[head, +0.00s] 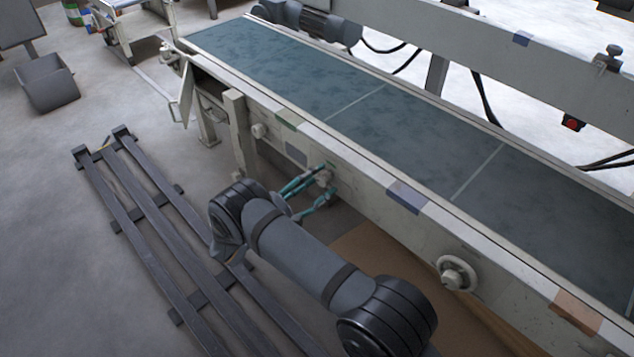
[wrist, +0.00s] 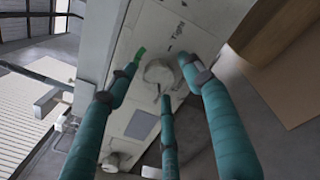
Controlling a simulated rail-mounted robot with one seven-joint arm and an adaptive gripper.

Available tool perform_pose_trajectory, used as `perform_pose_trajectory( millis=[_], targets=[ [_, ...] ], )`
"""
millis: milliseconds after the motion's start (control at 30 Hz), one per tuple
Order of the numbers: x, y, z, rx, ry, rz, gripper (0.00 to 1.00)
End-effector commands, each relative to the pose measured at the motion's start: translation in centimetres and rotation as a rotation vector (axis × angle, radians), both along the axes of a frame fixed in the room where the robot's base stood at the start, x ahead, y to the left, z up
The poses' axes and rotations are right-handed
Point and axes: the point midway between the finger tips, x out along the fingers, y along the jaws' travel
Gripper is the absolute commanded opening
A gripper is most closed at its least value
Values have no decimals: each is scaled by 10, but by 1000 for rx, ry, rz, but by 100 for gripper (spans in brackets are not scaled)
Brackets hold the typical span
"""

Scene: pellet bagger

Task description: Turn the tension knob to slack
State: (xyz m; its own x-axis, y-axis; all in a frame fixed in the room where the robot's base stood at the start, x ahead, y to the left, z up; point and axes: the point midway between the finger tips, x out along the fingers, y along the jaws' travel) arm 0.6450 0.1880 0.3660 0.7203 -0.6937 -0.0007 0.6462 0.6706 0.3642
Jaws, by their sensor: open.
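A pale round knob (head: 325,176) sits on the side of the conveyor frame. It also shows in the wrist view (wrist: 160,73), with a small dark mark at its lower edge. My gripper (head: 312,190) has three teal fingers, spread open. In the wrist view my gripper (wrist: 162,79) has fingertips left, right and below the knob. Contact cannot be told. In the head view the fingers partly cover the knob.
A larger round knob (head: 456,274) is further right on the frame, and a smaller one (head: 258,130) is to the left. The conveyor belt (head: 370,110) runs above. Dark rails (head: 150,205) lie on the floor at left. A brown board (head: 385,250) lies below the frame.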

Motion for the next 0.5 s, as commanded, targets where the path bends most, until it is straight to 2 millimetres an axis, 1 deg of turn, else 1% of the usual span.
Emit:
perform_pose_trajectory(
  millis=[167, 267, 367, 500],
  targets=[
    [-1, 0, 0, 0, -1, -1, 51],
    [-6, 6, 0, 1, -1, 0, 51],
    [-16, 16, 0, 1, -2, 2, 51],
    [-38, 38, 0, 1, -2, 3, 51]
  ],
)
